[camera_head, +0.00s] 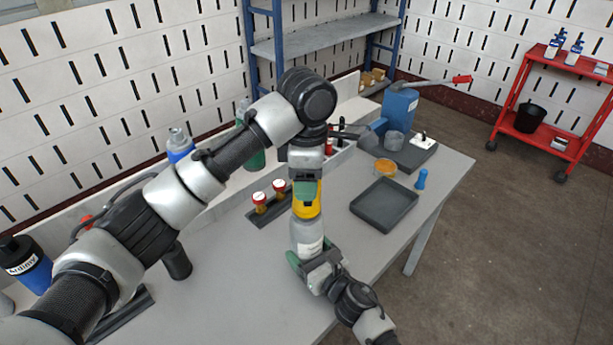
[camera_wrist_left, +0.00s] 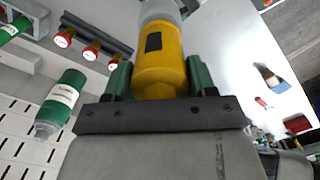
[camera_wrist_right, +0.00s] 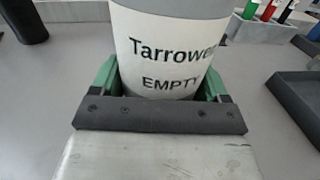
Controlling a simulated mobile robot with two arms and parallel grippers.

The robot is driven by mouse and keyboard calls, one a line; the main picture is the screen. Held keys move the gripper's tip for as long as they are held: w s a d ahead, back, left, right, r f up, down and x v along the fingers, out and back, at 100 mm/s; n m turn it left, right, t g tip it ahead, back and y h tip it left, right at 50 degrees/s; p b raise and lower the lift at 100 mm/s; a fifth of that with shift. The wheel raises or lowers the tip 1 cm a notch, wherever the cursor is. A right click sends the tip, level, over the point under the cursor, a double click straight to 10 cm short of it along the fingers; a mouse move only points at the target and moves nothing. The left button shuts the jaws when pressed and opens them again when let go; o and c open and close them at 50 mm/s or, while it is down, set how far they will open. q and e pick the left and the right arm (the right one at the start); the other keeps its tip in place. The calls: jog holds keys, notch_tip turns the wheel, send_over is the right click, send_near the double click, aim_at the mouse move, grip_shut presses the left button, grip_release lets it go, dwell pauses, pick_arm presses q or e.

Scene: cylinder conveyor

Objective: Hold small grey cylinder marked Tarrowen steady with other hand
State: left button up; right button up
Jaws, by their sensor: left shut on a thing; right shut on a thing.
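The small grey cylinder (camera_head: 307,234) stands upright near the middle of the table. In the right wrist view its white label (camera_wrist_right: 168,52) reads "Tarrowen" and "EMPTY". My right gripper (camera_head: 316,262) is shut around its lower body, with green fingers on both sides. A yellow part (camera_head: 307,206) sits at the cylinder's top. My left gripper (camera_head: 306,188) is shut on this yellow part from above; it also shows between the green fingers in the left wrist view (camera_wrist_left: 160,70). I cannot tell whether the yellow part is joined to the cylinder.
A dark rack with red-topped yellow pieces (camera_head: 260,200) stands just left of the cylinder. A dark tray (camera_head: 385,205), an orange round piece (camera_head: 385,168) and a small blue piece (camera_head: 421,179) lie to the right. A green cylinder (camera_wrist_left: 61,100) stands behind the rack.

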pick_arm(q)
jog(key=c, duration=0.3)
jog(key=shift+r, duration=1.7)
jog(key=shift+r, duration=1.65)
jog(key=shift+r, duration=0.2)
jog(key=shift+r, duration=1.5)
jog(key=shift+r, duration=0.1)
